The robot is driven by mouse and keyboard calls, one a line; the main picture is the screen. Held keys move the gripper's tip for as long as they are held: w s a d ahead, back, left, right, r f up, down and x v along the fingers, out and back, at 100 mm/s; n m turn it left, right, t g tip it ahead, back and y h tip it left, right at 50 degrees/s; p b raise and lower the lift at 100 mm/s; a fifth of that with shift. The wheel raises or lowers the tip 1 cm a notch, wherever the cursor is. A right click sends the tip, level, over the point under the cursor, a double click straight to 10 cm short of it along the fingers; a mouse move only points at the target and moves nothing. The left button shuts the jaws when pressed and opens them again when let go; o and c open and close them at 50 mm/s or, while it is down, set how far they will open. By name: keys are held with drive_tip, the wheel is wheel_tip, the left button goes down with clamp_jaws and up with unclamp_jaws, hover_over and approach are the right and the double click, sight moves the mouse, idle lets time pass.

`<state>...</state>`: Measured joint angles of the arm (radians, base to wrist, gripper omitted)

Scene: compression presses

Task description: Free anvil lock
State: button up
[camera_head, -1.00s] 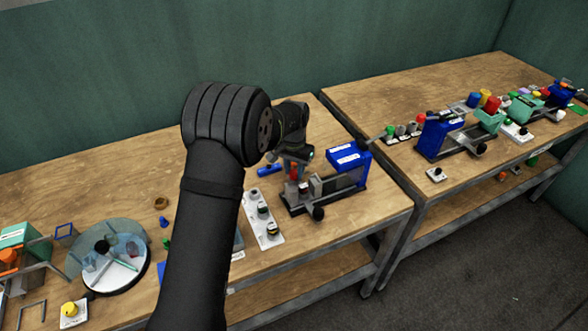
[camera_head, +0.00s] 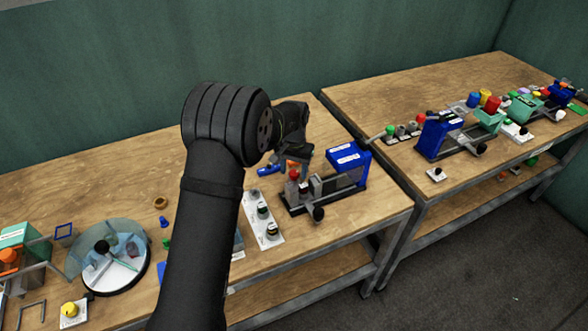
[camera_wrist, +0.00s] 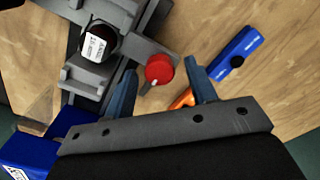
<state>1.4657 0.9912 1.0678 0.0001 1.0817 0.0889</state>
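The press (camera_head: 343,180) stands on the near bench, with a blue housing and a grey slide. A red knob (camera_head: 294,175), which I take for the anvil lock, stands upright at its left end. My gripper (camera_wrist: 161,66) is open, with one blue-grey finger on each side of the knob and gaps visible on both sides. In the head view my gripper (camera_head: 296,165) is just above the knob, its fingers partly hidden by the wrist.
A blue bar (camera_wrist: 237,54) and an orange piece (camera_wrist: 182,99) lie on the bench beside the right finger. A dark cylinder with a white label (camera_wrist: 98,42) sits on the press. A white control panel (camera_head: 262,217) lies left of the press.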

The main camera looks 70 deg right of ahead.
sight(294, 172)
drive_tip(key=shift+r, duration=0.1)
wheel_tip(294, 172, up, 17)
idle(0.5)
drive_tip(key=shift+r, duration=0.1)
wheel_tip(294, 172, down, 18)
drive_tip(key=shift+r, duration=0.3)
idle(0.3)
idle(0.4)
